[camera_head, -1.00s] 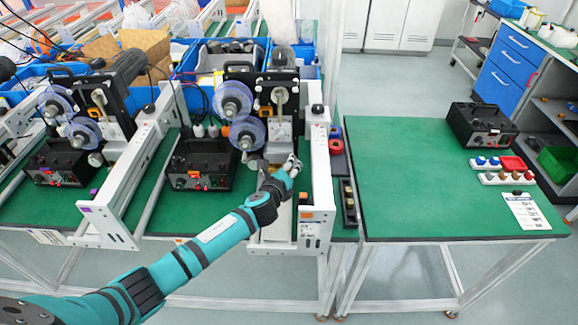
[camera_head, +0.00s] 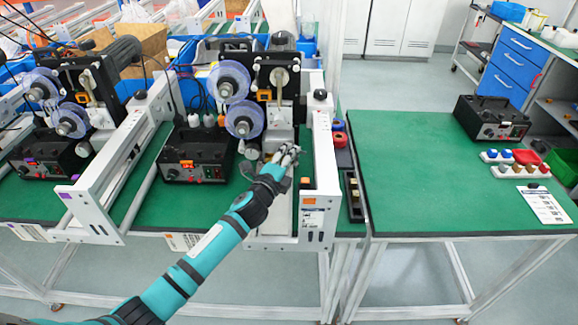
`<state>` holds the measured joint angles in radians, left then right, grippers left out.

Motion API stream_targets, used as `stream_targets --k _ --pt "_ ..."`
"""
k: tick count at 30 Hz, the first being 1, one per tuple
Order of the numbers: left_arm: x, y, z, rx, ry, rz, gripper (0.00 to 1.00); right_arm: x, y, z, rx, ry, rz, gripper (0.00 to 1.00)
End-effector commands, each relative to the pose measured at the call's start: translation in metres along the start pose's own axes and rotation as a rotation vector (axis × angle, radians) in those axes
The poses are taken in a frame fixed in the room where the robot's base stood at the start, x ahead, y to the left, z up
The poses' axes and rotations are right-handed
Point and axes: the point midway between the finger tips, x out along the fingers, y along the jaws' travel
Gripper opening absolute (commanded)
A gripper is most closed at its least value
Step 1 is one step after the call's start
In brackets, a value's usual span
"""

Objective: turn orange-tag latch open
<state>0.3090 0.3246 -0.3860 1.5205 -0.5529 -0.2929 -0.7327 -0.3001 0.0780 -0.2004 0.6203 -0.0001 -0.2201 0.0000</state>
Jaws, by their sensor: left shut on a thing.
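The orange tag (camera_head: 309,201) is on the front of the white side frame (camera_head: 322,165) of the right-hand reel machine (camera_head: 276,78). My left gripper (camera_head: 288,154) reaches in from the lower left, just left of that frame and in front of the machine's metal block (camera_head: 279,133). Its fingers are shut on a small part low on the machine, apparently the latch. The fingers and wrist hide most of this part, so its turn angle cannot be told. My right gripper is not in view.
A black power box (camera_head: 197,155) stands left of my gripper, below blue reels (camera_head: 229,82). A purple-tag machine (camera_head: 66,196) stands further left. The right green table (camera_head: 430,185) is mostly clear, with a black box (camera_head: 491,118) and small coloured parts at its right.

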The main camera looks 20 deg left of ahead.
Motion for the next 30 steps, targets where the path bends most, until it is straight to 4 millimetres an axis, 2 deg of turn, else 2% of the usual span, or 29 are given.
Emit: stream_targets --k 1,3,12,30 --pt "0.0 0.008 0.0 -0.04 -0.002 -0.015 0.0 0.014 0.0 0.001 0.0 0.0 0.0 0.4" --pt "0.0 0.008 -0.001 -0.09 -0.001 -0.036 0.0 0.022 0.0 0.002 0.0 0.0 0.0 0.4" --pt "0.0 0.005 0.0 -0.248 -0.002 -0.101 0.0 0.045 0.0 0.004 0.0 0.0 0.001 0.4" --pt "0.0 0.003 0.0 -0.314 -0.002 -0.127 0.0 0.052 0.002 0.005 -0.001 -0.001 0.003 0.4"
